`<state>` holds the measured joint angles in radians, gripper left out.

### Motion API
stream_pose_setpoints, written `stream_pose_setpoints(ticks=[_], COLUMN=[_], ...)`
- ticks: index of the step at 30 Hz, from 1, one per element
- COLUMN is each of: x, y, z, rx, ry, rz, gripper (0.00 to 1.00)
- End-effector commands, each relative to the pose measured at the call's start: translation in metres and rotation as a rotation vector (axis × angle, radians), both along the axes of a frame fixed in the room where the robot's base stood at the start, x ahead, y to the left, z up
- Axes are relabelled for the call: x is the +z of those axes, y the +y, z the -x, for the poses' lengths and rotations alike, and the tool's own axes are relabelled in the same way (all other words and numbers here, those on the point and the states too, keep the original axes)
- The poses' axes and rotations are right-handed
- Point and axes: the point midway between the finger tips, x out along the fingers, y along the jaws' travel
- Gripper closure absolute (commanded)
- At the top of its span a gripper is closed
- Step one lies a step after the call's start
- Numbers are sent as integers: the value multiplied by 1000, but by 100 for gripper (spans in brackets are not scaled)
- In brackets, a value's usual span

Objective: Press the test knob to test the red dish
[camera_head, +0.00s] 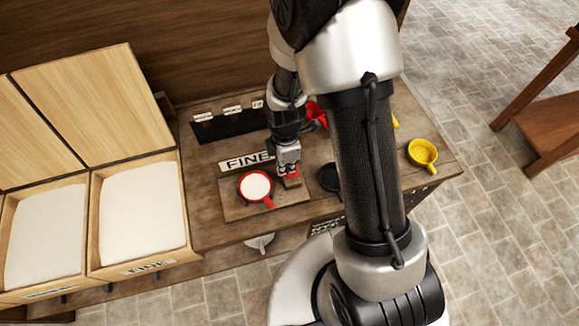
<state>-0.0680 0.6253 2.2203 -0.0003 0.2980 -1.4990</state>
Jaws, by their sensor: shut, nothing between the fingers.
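The red dish (269,203), round with a small handle and filled with something white, sits on a wooden board (235,211) on the bench. Just right of the dish is a small block with a red part (292,183), which may be the test knob. My gripper (288,172) is shut and empty, pointing down right at this block. It partly hides the block, and I cannot tell whether it touches it. A sign reading FINE (240,162) stands behind the dish.
A black dish (329,178) and a yellow dish (423,153) are to the right on the bench. A red object (316,114) is partly hidden behind my arm. Open wooden bins (96,222) with white contents stand left. A wooden table (555,125) is far right.

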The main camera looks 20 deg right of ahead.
Motion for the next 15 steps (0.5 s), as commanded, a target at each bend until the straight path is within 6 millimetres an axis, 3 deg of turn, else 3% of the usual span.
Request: stream_pose_setpoints(ticks=[1, 6, 15], x=[18, 57, 106], y=[5, 5, 5], z=[-3, -5, -4], rx=[3, 0, -1], ry=[-4, -9, -5], rz=[0, -1, 0], gripper=[100, 100, 100])
